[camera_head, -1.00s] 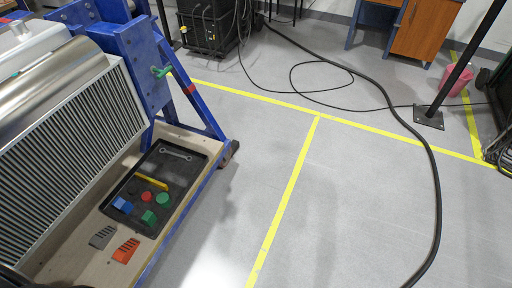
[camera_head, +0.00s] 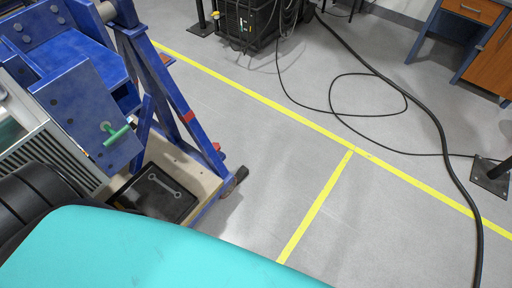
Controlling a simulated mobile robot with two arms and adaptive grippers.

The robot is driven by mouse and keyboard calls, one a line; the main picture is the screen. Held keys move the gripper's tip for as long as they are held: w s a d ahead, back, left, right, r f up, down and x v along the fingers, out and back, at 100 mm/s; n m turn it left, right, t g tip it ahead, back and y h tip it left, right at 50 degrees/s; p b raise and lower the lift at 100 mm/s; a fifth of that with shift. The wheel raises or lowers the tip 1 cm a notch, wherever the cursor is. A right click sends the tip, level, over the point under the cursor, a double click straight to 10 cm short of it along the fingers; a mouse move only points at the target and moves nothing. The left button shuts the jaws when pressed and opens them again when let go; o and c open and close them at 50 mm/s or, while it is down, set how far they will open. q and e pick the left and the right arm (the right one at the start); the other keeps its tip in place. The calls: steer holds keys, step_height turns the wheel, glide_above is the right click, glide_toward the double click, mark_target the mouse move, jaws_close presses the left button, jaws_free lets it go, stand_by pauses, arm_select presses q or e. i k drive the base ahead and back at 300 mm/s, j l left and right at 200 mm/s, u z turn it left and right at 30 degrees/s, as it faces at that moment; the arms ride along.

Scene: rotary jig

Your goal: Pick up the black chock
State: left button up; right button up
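The black chock does not show in this view. A large teal part and a dark ribbed part, which look like my own arm, cover the bottom left and hide the near part of the jig's base. Only the far end of the black tray (camera_head: 180,207) shows, with a grey wrench (camera_head: 164,184) lying in it. Neither of my grippers is in view.
The blue rotary jig frame (camera_head: 180,110) with a green handle (camera_head: 116,135) stands at the left. Grey floor with yellow tape (camera_head: 318,205) is open to the right. A thick black cable (camera_head: 440,135) crosses the floor. A wooden cabinet (camera_head: 494,62) stands at upper right.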

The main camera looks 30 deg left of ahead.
mark_target(242, 172)
steer(key=i, duration=2.6)
steer(key=i+u, duration=0.1)
steer(key=u, duration=0.35)
steer(key=i+u, duration=0.1)
steer(key=u, duration=0.3)
steer(key=i+l+u, duration=0.1)
steer(key=u, duration=0.35)
steer(key=i+l+u, duration=0.1)
steer(key=u, duration=0.35)
steer(key=l+u, duration=0.15)
steer(key=u, duration=0.3)
